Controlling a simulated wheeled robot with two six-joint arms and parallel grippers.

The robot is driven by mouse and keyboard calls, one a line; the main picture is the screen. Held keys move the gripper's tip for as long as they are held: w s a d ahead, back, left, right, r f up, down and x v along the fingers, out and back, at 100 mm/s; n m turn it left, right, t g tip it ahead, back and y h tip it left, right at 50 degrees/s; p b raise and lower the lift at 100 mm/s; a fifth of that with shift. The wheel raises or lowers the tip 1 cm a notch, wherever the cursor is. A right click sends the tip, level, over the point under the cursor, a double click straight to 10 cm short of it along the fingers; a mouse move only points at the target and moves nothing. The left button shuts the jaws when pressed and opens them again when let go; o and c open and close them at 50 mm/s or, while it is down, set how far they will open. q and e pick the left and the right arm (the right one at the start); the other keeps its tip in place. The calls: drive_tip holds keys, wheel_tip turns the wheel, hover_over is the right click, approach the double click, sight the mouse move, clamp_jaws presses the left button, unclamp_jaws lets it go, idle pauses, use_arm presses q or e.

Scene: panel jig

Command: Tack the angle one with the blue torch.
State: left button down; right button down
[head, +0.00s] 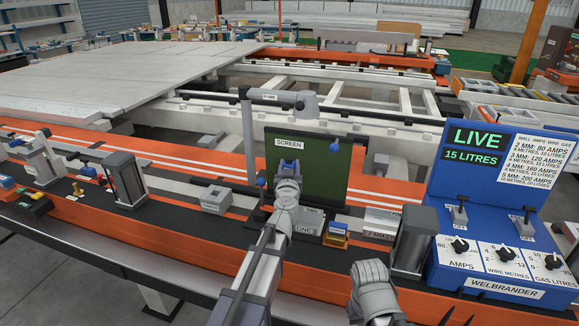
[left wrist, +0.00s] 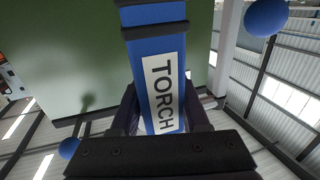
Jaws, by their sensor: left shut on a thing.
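The blue torch (left wrist: 158,80), labelled TORCH, is between the fingers of my left gripper (left wrist: 160,125) in the left wrist view. In the head view my left gripper (head: 288,172) is in front of the green screen (head: 325,175), with a bit of blue torch (head: 290,163) showing at its top. The torch's tip is hidden. The grey angle one (head: 305,229), labelled ONE, sits on the bench just right of my left wrist, partly covered by it. A label TWO shows just behind it. My right arm's end (head: 372,285) is low in front of the bench; its fingers cannot be made out.
The blue Welbrander (head: 490,215) at right reads LIVE, 15 LITRES, with switches and dials. A dark grey upright block (head: 413,238) stands left of it. A lamp-like FUME arm (head: 270,97) overhangs the screen. A grey labelled block (head: 216,199) sits left.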

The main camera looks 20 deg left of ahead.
use_arm(q)
drive_tip(key=shift+d, duration=0.15)
idle(0.3)
drive_tip(key=d, duration=0.8)
drive_tip(key=shift+s+d+f+b, duration=0.15)
drive_tip(key=shift+d+f+b, duration=0.2)
drive_tip(key=shift+f+b, duration=0.05)
idle(1.2)
drive_tip(key=shift+f, duration=0.1)
drive_tip(key=shift+f+b, duration=0.75)
drive_tip(key=shift+b, duration=0.05)
drive_tip(key=shift+r, duration=0.15)
idle(0.8)
wheel_tip(320, 180, up, 2)
drive_tip(key=shift+r+p, duration=0.15)
drive_tip(key=shift+p, duration=1.1)
